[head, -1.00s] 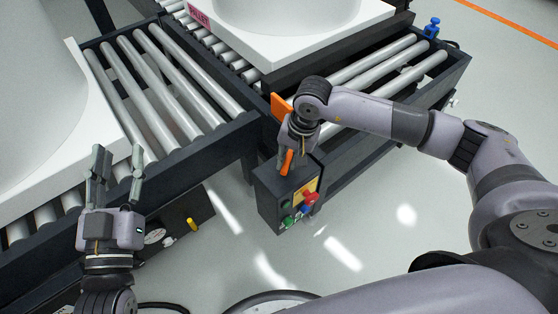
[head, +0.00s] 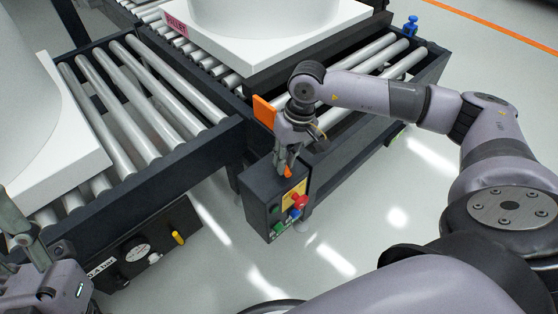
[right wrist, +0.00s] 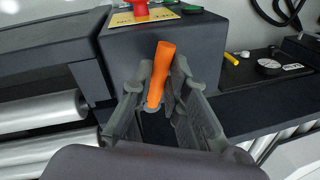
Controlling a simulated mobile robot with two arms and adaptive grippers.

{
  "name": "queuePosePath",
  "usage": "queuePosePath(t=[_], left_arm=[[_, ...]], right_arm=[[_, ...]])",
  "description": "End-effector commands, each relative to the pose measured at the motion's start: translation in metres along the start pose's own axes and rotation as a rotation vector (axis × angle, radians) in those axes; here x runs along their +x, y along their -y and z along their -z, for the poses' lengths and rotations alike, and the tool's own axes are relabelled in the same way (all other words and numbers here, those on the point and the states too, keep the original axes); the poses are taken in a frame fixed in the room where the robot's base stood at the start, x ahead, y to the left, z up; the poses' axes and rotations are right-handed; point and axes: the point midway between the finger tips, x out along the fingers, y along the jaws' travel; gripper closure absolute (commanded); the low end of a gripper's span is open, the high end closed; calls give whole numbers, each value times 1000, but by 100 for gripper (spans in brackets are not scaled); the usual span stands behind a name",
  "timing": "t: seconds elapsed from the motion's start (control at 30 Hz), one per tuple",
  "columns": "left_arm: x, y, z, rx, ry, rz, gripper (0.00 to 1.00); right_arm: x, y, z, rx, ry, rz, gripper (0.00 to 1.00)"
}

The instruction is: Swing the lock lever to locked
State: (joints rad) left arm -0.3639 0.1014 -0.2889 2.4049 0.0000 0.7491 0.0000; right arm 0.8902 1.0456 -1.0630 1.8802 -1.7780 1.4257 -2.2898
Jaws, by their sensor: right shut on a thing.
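The lock lever (right wrist: 162,72) is an orange handle by the dark control box (right wrist: 186,42) in the right wrist view. It lies between the two grey fingers of my right gripper (right wrist: 160,88), which is shut on it. In the head view my right gripper (head: 286,160) is at the top of the control box (head: 258,202). Only a small orange piece of the lever (head: 288,171) shows there; the fingers hide the rest. My left gripper (head: 22,232) is at the lower left, partly cut off, with its fingers apart and nothing seen between them.
An orange plate (head: 264,111) stands just behind my right gripper. Roller conveyors (head: 150,90) run behind the box, with a white pallet (head: 265,55) on the far one. A panel with a gauge (head: 138,252) and yellow handle (head: 178,238) is to the left. The floor at right is clear.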

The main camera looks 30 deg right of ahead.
Motion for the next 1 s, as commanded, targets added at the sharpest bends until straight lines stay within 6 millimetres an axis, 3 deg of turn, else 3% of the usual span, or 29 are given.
queuePosePath(t=[0.43, 0.47, 0.7, 1.0], left_arm=[[0, 0, 3, -1, -17, 0, 60], [0, 0, 3, -1, -16, 0, 60], [0, 0, 3, -1, -16, -1, 60], [0, 0, 3, -1, -14, 0, 60]], right_arm=[[-1, -2, 0, -7, 0, -1, 100], [-1, -2, 0, -7, 0, -1, 85], [-1, -2, 0, -6, 0, 0, 69], [-1, -2, 0, -7, 0, 0, 65]])
